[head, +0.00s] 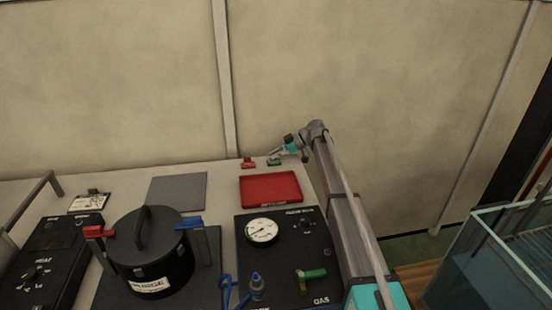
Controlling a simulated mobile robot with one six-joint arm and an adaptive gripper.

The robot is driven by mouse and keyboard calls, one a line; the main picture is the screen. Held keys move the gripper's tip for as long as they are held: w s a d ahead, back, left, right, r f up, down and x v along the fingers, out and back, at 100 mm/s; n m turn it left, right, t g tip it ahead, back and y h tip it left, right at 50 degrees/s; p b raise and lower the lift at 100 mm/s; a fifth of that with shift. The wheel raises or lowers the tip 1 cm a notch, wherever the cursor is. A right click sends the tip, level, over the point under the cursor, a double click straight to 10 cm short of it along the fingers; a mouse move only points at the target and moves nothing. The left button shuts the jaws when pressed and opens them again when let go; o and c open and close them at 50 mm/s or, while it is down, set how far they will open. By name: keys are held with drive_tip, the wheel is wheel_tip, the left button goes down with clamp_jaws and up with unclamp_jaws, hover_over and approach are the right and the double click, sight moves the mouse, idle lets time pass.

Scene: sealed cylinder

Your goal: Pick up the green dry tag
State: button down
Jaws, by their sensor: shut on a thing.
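The green tag (273,162) lies at the back of the bench, to the right of a similar red tag (248,163). My gripper (278,155) reaches down to the green tag from the right and is shut on it. The fingers partly cover the tag, and the writing on it is too small to read. I cannot tell whether the tag is lifted off the bench.
A red tray (270,200) lies just in front of the tags. A black gauge panel (283,262) and a black lidded cylinder (152,262) stand nearer. A grey mat (179,190) lies left. The wall is close behind. A glass tank (500,262) stands at right.

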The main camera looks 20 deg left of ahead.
sight(268, 165)
drive_tip(key=shift+r, duration=0.25)
drive_tip(key=shift+r+p, duration=0.75)
drive_tip(key=shift+p, duration=0.2)
drive_tip(key=s+a+r+p, duration=0.2)
drive_tip(key=s+r+p, duration=0.9)
drive_tip(key=s, duration=0.3)
drive_tip(key=shift+a, duration=0.15)
drive_tip(key=shift+w, duration=0.1)
wheel_tip(268, 165, up, 6)
drive_tip(key=p, duration=0.5)
drive_tip(key=shift+f+p, duration=0.25)
drive_tip(key=shift+p, duration=0.05)
drive_tip(key=shift+s, duration=0.25)
